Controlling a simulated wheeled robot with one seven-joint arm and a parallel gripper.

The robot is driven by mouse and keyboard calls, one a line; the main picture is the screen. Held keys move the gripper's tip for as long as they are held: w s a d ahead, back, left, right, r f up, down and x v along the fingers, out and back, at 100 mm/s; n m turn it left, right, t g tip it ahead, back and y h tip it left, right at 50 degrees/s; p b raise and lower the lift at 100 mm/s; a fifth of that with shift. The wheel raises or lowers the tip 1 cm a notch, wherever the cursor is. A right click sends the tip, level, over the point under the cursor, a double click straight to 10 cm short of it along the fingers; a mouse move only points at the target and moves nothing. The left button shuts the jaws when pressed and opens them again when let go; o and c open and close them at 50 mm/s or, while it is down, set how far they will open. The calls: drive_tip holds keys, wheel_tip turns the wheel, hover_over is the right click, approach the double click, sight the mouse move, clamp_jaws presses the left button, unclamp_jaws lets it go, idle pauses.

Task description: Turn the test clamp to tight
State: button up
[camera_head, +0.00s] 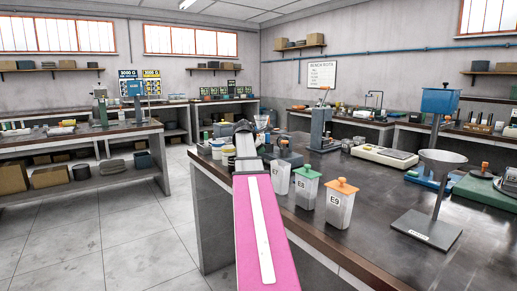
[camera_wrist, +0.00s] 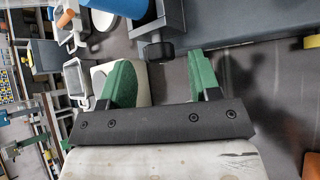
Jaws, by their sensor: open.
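My gripper (camera_wrist: 160,58) shows in the wrist view with its two green fingers apart and nothing between them. A black knob (camera_wrist: 158,50) on a dark grey fixture (camera_wrist: 165,22) lies ahead of the gap between the fingertips. It looks apart from both fingers. This may be the test clamp; no label shows, and I cannot tell its tight or loose setting. A blue cylinder (camera_wrist: 118,6) is beside the fixture. In the head view my gripper (camera_head: 243,127) is small, over the near bench's left end, and my arm hides part of the area.
A funnel stand (camera_head: 428,228) is farther right. Open floor (camera_head: 110,240) lies left.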

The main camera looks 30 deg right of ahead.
drive_tip(key=v, duration=0.9)
drive_tip(key=shift+a+r, duration=0.15)
drive_tip(key=shift+r, duration=0.05)
